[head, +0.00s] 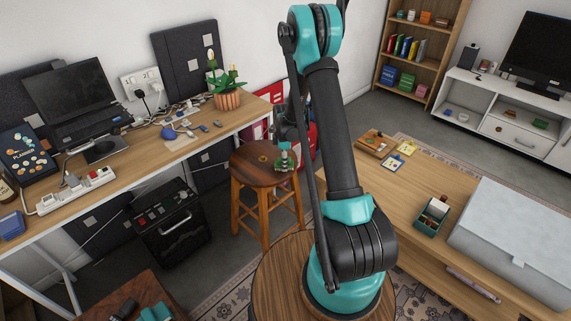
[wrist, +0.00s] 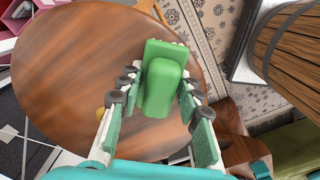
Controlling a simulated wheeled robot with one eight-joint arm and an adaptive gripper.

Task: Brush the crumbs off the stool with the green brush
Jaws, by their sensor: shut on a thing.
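The round wooden stool (head: 250,168) stands by the desk's right end; its brown top fills much of the wrist view (wrist: 60,75). My gripper (wrist: 160,98) is shut on the green brush (wrist: 165,75), with fingers on both sides of its handle. Pale bristles show slightly at the brush's far edge. The brush is over the right part of the stool top; in the head view it is small and partly covered by my gripper (head: 285,152). Whether the bristles touch the seat I cannot tell. A small yellowish-brown patch, possibly crumbs, lies on the seat (head: 263,158), and shows beside the left finger (wrist: 100,112).
The desk (head: 185,140) with a potted plant (head: 227,98) stands left of the stool. A black box (head: 168,225) is on the floor below it. A low wooden table (head: 400,200) with a grey box (head: 520,240) is at right. Red items stand behind the stool.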

